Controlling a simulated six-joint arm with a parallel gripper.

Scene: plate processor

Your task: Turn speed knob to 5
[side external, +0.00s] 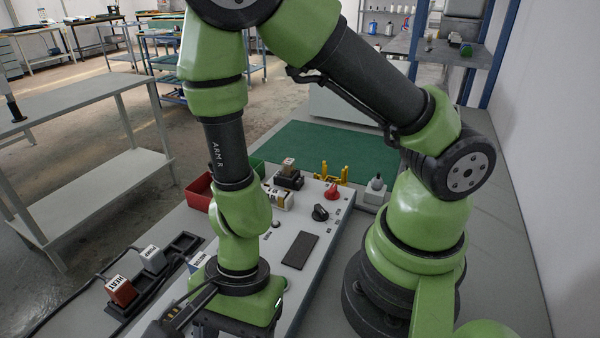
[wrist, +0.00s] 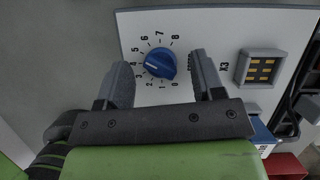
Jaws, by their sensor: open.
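A blue knob (wrist: 159,62) sits on a white panel (wrist: 215,25) in the wrist view, inside a printed dial numbered 0 to 8. The 5 is at the knob's upper left. My gripper (wrist: 160,64) is open, with one finger left and one right of the knob. Gaps show between each finger and the knob, and nothing is held. In the side external view my gripper (side external: 178,318) is low at the bottom edge, partly cut off, and the blue knob is hidden.
A socket block (wrist: 260,68) marked X3 is right of the knob. In the side external view, a red knob (side external: 332,191) and black knob (side external: 320,212) stand on the console (side external: 272,245). The HEAT block (side external: 120,290) and a red bin (side external: 199,192) flank its left side.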

